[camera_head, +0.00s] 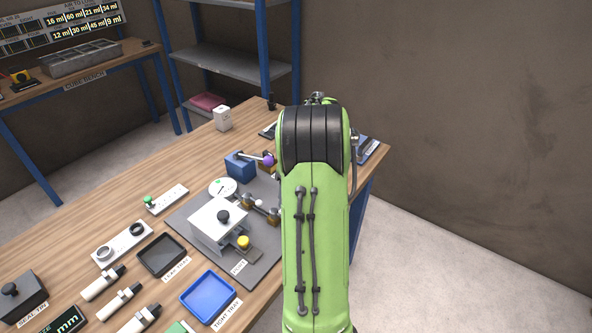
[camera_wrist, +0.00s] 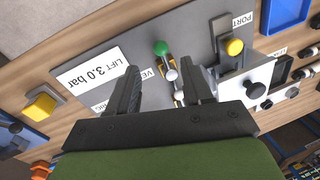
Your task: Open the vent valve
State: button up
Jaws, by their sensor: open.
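The vent valve shows in the wrist view as a small silver fitting with a green ball knob (camera_wrist: 160,47), next to a white label reading "VE", the rest hidden by a finger. My gripper (camera_wrist: 163,75) is open, its two dark fingers on either side of the silver fitting. The green knob lies just past the fingertips, roughly in line with the gap. Nothing is held between the fingers. I cannot tell whether a finger touches the fitting.
A "LIFT 3.0 bar" label (camera_wrist: 90,80) lies left of the gripper. A yellow knob (camera_wrist: 235,47) at the port sits close to the right finger. A metal block (camera_head: 217,226) stands on the grey plate. A blue tray (camera_head: 209,297) lies at the bench front.

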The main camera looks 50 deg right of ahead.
notch_tip(320, 180, up, 9)
jog(key=d+p, duration=0.1)
jog(key=p, duration=0.2)
jog(key=shift+s+d, duration=0.15)
jog(key=shift+d, duration=0.25)
